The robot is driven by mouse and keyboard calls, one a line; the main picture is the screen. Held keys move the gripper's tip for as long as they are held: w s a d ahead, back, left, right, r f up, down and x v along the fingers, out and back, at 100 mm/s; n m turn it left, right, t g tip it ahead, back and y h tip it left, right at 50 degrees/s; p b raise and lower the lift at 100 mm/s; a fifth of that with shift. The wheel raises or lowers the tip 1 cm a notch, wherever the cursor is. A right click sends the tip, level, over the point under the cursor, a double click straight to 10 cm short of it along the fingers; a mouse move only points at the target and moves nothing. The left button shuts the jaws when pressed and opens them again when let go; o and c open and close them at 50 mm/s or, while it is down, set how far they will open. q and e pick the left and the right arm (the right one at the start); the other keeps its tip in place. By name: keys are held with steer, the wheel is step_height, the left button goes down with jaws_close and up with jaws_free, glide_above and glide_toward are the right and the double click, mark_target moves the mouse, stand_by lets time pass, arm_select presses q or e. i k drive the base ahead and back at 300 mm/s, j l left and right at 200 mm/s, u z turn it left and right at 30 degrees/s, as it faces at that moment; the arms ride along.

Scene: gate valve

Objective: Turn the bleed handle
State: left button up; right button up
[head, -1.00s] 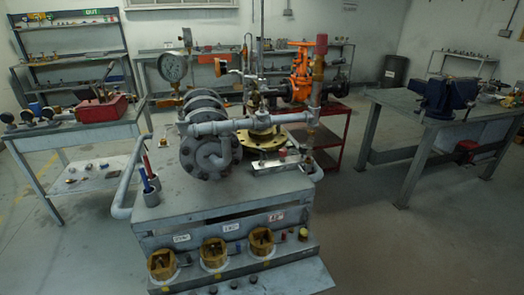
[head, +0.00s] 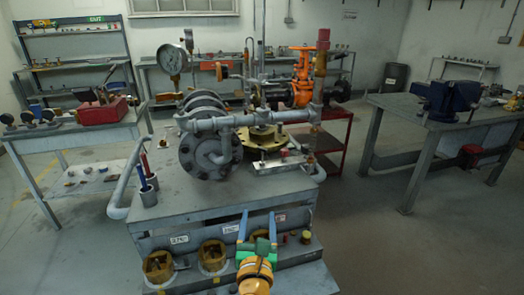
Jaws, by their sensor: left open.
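The test rig (head: 215,203) is a grey bench with flanged pipework on top. I cannot tell for sure which part is the bleed handle. My left gripper (head: 258,215), with blue fingers and a green body, is at the bottom centre, over the front of the rig. It is open, its fingers apart and pointing up in the picture, with nothing seen between them. It is well away from the pipework and hides part of the front shelf. My right gripper is out of view.
A round gauge (head: 171,59) and grey flanges (head: 204,150) stand at the rig's left. A vertical pipe with a red top (head: 322,45) and an orange valve (head: 302,80) stand at its right. Brass sockets (head: 158,265) line the front shelf. Floor is clear at right.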

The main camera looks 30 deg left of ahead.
mark_target(263, 150)
steer(key=i+j, duration=0.8)
steer(key=i, duration=0.05)
